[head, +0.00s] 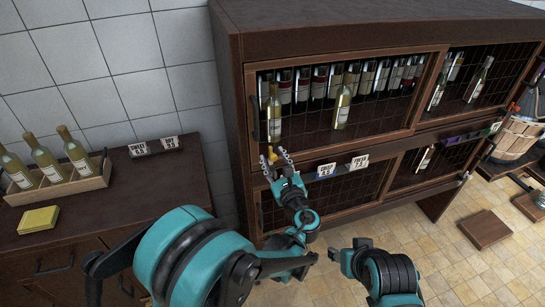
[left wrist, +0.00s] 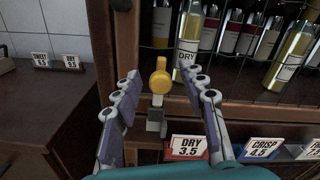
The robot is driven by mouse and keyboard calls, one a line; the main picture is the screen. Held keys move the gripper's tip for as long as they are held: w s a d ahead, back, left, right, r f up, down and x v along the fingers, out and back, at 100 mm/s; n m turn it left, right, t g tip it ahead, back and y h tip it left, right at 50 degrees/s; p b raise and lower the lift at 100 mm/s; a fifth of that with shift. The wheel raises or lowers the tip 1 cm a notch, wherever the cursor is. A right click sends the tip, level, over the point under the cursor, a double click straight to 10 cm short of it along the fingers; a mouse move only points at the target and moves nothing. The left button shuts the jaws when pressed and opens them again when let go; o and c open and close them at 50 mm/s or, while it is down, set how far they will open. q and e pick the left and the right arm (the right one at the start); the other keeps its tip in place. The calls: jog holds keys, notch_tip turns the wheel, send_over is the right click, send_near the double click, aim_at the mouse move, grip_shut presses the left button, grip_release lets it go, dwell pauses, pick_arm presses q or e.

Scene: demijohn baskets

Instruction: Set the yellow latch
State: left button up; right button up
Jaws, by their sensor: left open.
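The yellow latch (left wrist: 160,82) is a rounded yellow tab on a grey block at the lower frame of the wire-mesh cabinet door (head: 345,137). It also shows small in the head view (head: 272,154), by the door's lower left corner. My left gripper (head: 275,159) is open in front of it. In the left wrist view the latch lies between the two spread fingers (left wrist: 164,78), with a gap on each side; I cannot tell how far ahead of the tips it is. My right gripper cannot be made out.
Wine bottles (head: 343,107) stand behind the mesh. Price cards (head: 326,170) sit on the ledge just right of my left gripper. A side counter (head: 120,205) at left holds a bottle crate (head: 85,186) and a yellow pad (head: 38,220). A wooden tub (head: 513,140) stands at far right.

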aim_at(273, 165)
pick_arm(q)
jog(key=shift+w+a, duration=0.15)
jog(key=shift+w, duration=0.2)
grip_shut()
notch_tip(273, 165, down, 4)
jog(key=b, duration=0.3)
jog(key=shift+r, duration=0.25)
jog(key=shift+s+r, duration=0.1)
grip_release()
